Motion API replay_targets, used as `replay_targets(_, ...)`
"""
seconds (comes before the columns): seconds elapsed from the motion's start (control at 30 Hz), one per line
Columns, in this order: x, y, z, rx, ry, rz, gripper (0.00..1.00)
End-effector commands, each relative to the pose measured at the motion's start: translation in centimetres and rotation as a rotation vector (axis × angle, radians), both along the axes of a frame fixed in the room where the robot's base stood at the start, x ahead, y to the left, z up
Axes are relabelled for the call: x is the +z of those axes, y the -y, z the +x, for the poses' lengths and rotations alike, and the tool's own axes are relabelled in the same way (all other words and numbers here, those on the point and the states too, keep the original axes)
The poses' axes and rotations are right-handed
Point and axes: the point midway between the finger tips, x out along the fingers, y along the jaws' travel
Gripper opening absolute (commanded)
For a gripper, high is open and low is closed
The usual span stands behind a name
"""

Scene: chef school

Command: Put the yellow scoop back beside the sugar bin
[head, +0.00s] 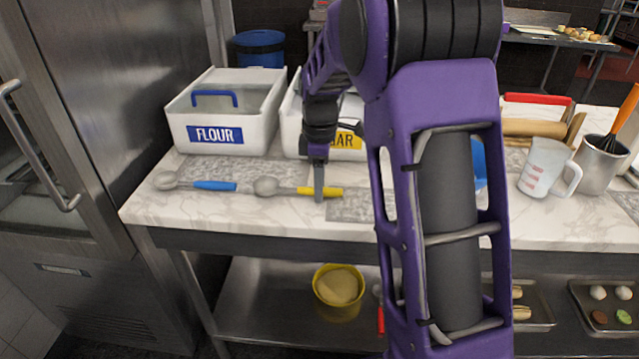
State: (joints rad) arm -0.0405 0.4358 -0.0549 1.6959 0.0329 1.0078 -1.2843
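The yellow-handled scoop (265,186) lies on the marble counter, its grey bowl to the left and its yellow handle (333,191) to the right. The white sugar bin (291,125) stands behind it, its yellow label partly hidden by my arm. My gripper (319,198) points down at the yellow handle, and a finger crosses in front of it. From this side view I cannot tell whether the fingers are closed on the handle. The scoop appears to be at counter level, in front of the sugar bin.
A blue-handled scoop (212,185) lies left, before the white flour bin (222,150). A measuring jug (543,168) and a metal pot (597,165) stand right. A yellow bowl (338,287) sits on the shelf below. A steel fridge (90,110) borders the counter's left.

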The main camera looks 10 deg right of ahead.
Motion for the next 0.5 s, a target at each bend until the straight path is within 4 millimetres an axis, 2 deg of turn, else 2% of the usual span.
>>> replay_targets(0.33, 0.1, 0.0, 0.0, 0.0, 0.0, 0.0, 0.59)
replay_targets(0.5, 1.8, 0.0, 0.1, 0.0, 0.003, 0.0, 0.59)
